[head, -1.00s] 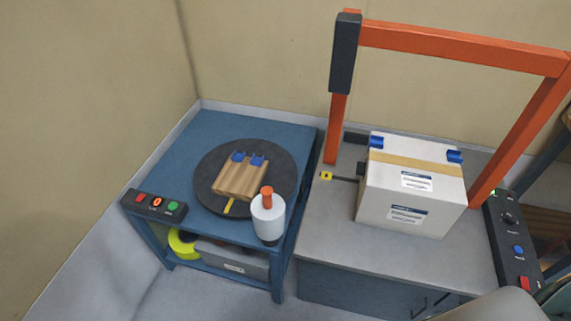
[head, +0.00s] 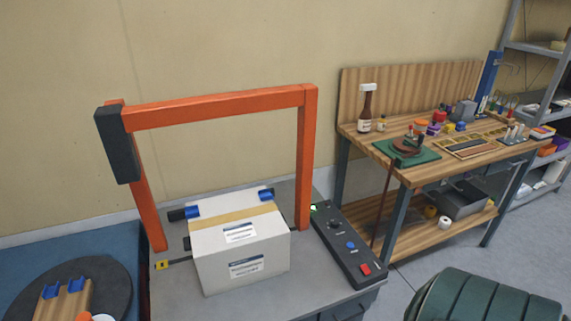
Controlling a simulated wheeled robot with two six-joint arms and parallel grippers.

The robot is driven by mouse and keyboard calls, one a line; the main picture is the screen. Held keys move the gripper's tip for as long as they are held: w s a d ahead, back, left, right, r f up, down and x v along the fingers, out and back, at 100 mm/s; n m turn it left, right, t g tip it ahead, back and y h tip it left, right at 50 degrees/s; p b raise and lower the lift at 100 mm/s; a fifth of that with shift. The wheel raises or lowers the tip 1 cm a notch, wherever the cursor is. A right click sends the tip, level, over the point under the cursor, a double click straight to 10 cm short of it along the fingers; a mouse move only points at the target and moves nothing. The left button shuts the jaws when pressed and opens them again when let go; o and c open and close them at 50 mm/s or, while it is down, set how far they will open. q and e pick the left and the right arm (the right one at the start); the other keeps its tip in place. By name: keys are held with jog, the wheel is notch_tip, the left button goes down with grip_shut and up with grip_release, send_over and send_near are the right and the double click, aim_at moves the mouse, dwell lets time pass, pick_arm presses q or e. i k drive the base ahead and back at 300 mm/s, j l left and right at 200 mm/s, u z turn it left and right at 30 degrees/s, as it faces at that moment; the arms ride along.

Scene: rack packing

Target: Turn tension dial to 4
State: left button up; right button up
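A dark control panel (head: 345,246) lies along the right edge of the grey strapping table. It carries a black dial (head: 334,226), a blue button (head: 350,245), a red switch (head: 365,269) and a small green light near its far end. The dial's setting is too small to read. Neither of my grippers is in view.
A blue table with a black turntable (head: 105,290) is at the lower left. A wooden workbench (head: 430,170) with tools and bottles stands at the right, with metal shelves (head: 540,48) beyond. A dark green rounded object (head: 485,298) is at the lower right. Open floor lies between.

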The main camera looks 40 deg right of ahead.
aim_at(334, 223)
jog(key=k+l+z, duration=0.1)
jog(key=l+z, duration=0.15)
jog(key=k+l+z, duration=0.1)
jog(key=l+z, duration=0.15)
jog(key=l, duration=0.2)
jog(key=l+z, duration=0.25)
jog(key=k+l, duration=0.05)
jog(key=l, duration=0.1)
